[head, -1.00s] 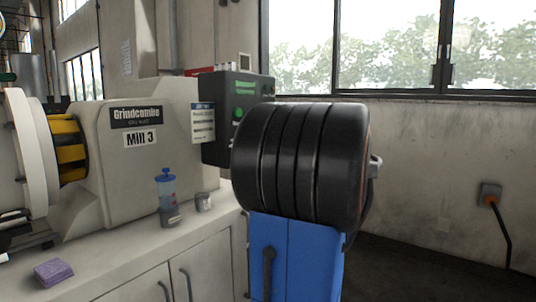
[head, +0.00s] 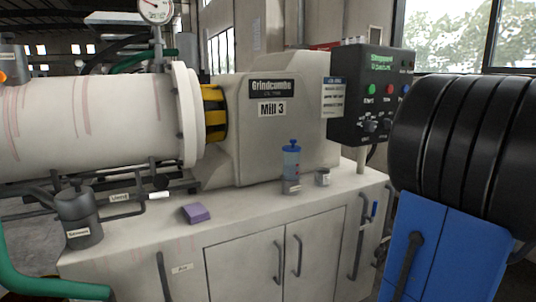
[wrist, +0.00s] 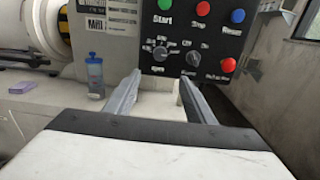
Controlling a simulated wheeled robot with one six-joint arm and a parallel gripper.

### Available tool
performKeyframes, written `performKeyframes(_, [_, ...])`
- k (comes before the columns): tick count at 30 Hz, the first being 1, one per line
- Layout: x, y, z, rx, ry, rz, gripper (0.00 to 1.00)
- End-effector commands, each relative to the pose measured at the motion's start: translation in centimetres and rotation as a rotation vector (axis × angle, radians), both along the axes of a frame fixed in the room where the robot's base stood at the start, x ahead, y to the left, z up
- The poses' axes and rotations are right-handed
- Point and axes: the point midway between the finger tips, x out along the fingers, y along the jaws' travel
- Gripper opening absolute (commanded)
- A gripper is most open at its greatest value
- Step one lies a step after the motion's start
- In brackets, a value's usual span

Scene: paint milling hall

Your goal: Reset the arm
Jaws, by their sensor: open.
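My gripper (wrist: 153,95) shows in the wrist view with its two grey fingers apart and nothing between them. It points toward the lower part of the control box, which carries green, red and blue buttons and black knobs. The control box (head: 372,95) stands at the right end of Mill 3 in the head view, with a lit green display at its top. In the head view, my arm appears at the right as a large black ribbed part above a blue part. The gripper itself is not visible in that view.
A blue-capped bottle (head: 291,165), a small grey cup (head: 322,178) and a purple block (head: 195,213) stand on the white cabinet top (head: 250,208). A grey canister (head: 77,215) and pipes are at the left. The mill's white barrel (head: 90,125) lies behind them.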

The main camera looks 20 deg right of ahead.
Motion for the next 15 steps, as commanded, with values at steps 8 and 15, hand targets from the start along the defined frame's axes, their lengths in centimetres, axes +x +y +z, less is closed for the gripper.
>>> performKeyframes(8, [1.8, 3.2, -1.2, -0.06, 0.051, 0.055, 0.49])
performKeyframes(15, [5.3, 12.9, -5.4, -0.279, 0.194, 0.238, 0.49])
